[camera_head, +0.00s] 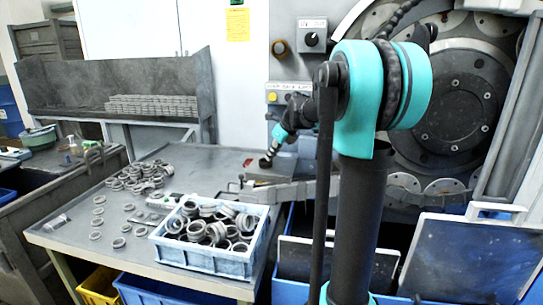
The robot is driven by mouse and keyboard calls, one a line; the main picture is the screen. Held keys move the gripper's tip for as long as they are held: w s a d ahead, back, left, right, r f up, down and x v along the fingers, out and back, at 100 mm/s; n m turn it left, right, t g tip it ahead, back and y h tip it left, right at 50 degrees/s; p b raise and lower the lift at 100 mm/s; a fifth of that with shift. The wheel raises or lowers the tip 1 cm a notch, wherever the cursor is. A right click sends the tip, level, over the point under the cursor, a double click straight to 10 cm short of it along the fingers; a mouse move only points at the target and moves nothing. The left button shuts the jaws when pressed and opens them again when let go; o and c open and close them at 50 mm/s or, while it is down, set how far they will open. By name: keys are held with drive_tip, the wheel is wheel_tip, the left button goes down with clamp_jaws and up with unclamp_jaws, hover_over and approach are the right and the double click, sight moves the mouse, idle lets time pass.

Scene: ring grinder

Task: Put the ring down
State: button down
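My gripper (266,161) shows small and dark at the end of my teal and black arm, over the back right of the grey metal table (95,235). It is at or just above a low grey block (278,170); I cannot tell whether they touch. Its fingers are too small and dark to show whether they are open or shut, or whether a ring is between them. Many metal rings (212,228) fill a blue crate (205,259) at the table's front right. More loose rings (140,176) lie heaped at the table's middle, with several single ones (95,235) to the front left.
The grinder's large round disc (455,105) stands behind my arm at right. A metal rail (310,190) runs from the block toward it. Blue bins with dark panels (465,255) stand at lower right. A grey rack (160,80) stands behind the table. The table's back middle looks clear.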

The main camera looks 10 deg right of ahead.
drive_tip(key=c, duration=1.7)
unclamp_jaws()
drive_tip(key=shift+r, duration=0.1)
drive_tip(key=v, duration=1.2)
